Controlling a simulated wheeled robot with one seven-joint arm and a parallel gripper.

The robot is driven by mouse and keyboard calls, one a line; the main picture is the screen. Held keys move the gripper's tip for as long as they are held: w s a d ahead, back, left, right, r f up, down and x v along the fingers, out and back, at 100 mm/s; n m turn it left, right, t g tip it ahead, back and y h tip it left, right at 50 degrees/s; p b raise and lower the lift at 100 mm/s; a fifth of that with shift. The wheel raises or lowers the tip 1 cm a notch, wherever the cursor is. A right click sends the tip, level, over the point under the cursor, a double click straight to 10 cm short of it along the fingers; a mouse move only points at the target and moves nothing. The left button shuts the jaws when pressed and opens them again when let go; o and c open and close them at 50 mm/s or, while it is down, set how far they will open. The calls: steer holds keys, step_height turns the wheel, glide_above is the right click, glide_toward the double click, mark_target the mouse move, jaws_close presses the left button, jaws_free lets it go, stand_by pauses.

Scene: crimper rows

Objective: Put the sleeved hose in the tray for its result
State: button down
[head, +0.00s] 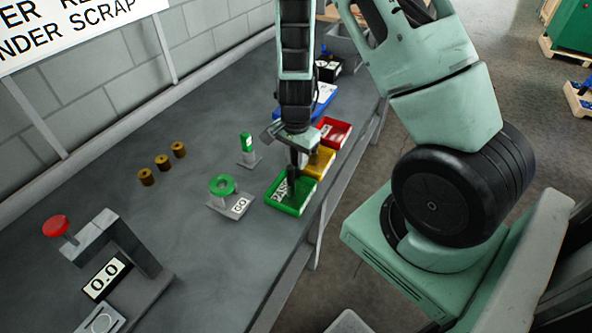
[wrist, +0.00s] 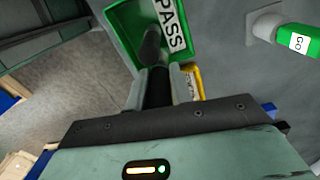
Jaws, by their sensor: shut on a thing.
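My gripper (head: 295,158) is shut on the dark sleeved hose (head: 291,178) and points down over the green tray (head: 271,196). The hose hangs upright below the jaws, its lower end within the tray's outline. In the wrist view the hose (wrist: 151,45) reaches from the jaws (wrist: 155,85) toward the green tray (wrist: 118,22), beside its white PASS label (wrist: 172,25). I cannot tell whether the hose touches the tray floor. A yellow tray (head: 320,162) and a red tray (head: 336,131) stand in a row behind the green one.
A green ring gauge (head: 222,186) on a GO plate and a green upright gauge (head: 247,147) stand left of the trays. Several brass sleeves (head: 163,162) stand farther left. A press with a red knob (head: 56,226) and a 0.0 display is at front left. The bench edge lies right.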

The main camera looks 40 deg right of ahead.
mark_target(296, 164)
steer(key=shift+f, duration=2.25)
steer(key=shift+f, duration=0.1)
steer(key=shift+f, duration=0.15)
steer(key=c, duration=1.2)
jaws_free()
steer(key=shift+c, duration=0.2)
steer(key=shift+r, duration=0.2)
